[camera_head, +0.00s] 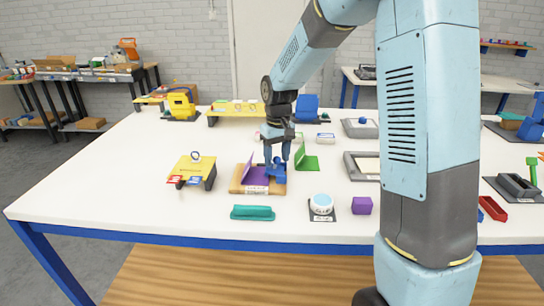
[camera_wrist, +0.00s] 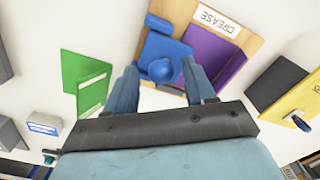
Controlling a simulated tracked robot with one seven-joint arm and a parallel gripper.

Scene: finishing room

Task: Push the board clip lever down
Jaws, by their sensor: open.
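My gripper (camera_head: 277,158) points down over the wooden board marked CREASE (camera_head: 240,188), with its fingers apart. In the wrist view my gripper (camera_wrist: 160,88) has a finger on each side of the round knob (camera_wrist: 161,70) on a blue block (camera_wrist: 165,48). The fingers look empty; I cannot tell whether they touch the block. A purple panel (camera_wrist: 214,52) lies beside the block on the board (camera_wrist: 182,9). I cannot surely tell which part is the board clip lever. A grey plate with a blue knob (camera_head: 361,128) stands farther back.
A green folded card (camera_head: 306,161) stands close to the right of my gripper. A yellow stand with tags (camera_head: 194,169) is to the left. A teal bar (camera_head: 252,213), a white round dial (camera_head: 321,204) and a purple block (camera_head: 362,206) lie in front. The table's left front is clear.

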